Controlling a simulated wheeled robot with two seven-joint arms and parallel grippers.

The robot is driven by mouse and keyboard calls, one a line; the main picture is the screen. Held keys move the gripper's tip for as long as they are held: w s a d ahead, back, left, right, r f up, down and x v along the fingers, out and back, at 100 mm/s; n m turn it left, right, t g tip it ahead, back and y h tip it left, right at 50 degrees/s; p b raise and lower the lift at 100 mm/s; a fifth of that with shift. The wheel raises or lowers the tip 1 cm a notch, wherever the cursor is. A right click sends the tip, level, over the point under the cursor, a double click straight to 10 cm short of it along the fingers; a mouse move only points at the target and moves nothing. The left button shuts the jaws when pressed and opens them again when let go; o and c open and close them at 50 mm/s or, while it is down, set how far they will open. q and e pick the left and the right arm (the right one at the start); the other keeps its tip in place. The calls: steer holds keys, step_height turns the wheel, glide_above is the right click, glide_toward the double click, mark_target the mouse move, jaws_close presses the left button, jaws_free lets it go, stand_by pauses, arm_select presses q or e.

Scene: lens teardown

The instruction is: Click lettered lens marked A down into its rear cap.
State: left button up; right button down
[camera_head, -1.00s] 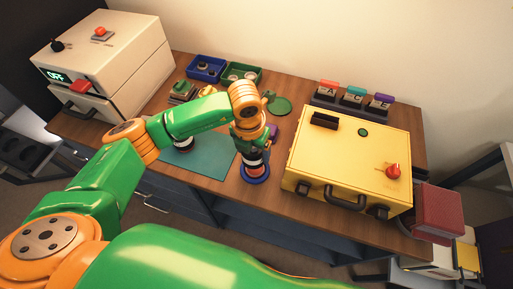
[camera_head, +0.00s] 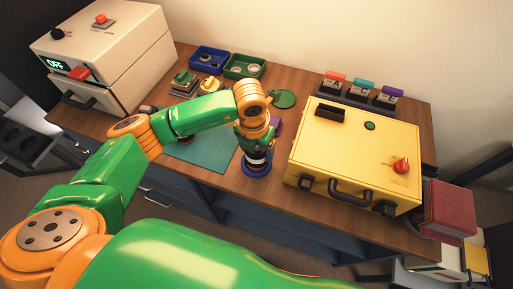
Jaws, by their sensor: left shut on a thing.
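My left gripper (camera_head: 257,140) points down near the front edge of the bench and is shut on a dark lens (camera_head: 257,154) with a pale band. The lens stands upright over a round blue piece (camera_head: 257,170), which looks like the rear cap. Whether the lens is seated in it or only resting on it I cannot tell. The gripper fingers cover the upper part of the lens, and no letter can be read on it. My right gripper is not in view.
A teal mat (camera_head: 210,155) lies left of the lens. A yellow case (camera_head: 350,155) stands close on the right. Blue (camera_head: 208,60) and green (camera_head: 244,66) trays, button blocks (camera_head: 185,82) and a lettered rack (camera_head: 360,98) are behind. A white machine (camera_head: 110,55) reading OFF stands at left.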

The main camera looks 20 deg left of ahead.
arm_select(q)
steer(key=shift+f, duration=0.1)
stand_by(0.3)
steer(key=shift+f+b, duration=0.25)
steer(key=shift+b, duration=0.2)
steer(key=shift+f+b, duration=0.25)
steer(key=shift+b, duration=0.15)
steer(key=shift+f+b, duration=0.3)
steer(key=shift+b, duration=0.75)
stand_by(4.2)
steer(key=shift+r+p, duration=0.6)
steer(key=shift+r, duration=0.2)
steer(key=shift+r+p, duration=1.5)
steer(key=shift+r, duration=0.8)
steer(key=shift+a, duration=0.1)
